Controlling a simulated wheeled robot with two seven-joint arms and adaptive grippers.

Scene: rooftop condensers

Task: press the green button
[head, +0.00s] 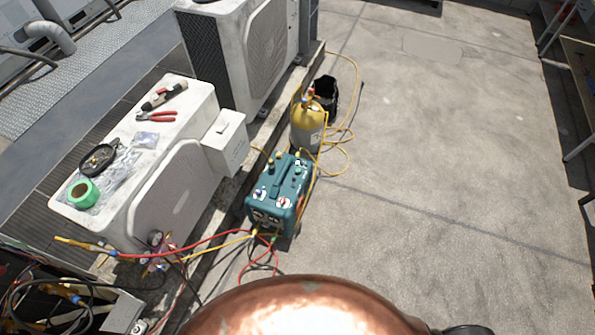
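I cannot make out a green button in the head view. A teal recovery machine (277,192) stands on the ground beside the front condenser, with knobs and fittings on its top and a dark front panel. Its small controls are too small to tell apart, and its far sides are hidden. Neither of my grippers shows in the view.
The front white condenser (178,203) carries a green tape roll (83,194), red-handled pliers (156,117) and other tools. A yellow cylinder (307,128) stands behind the machine. Red and yellow hoses trail around it. The concrete floor (440,170) on the right is clear.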

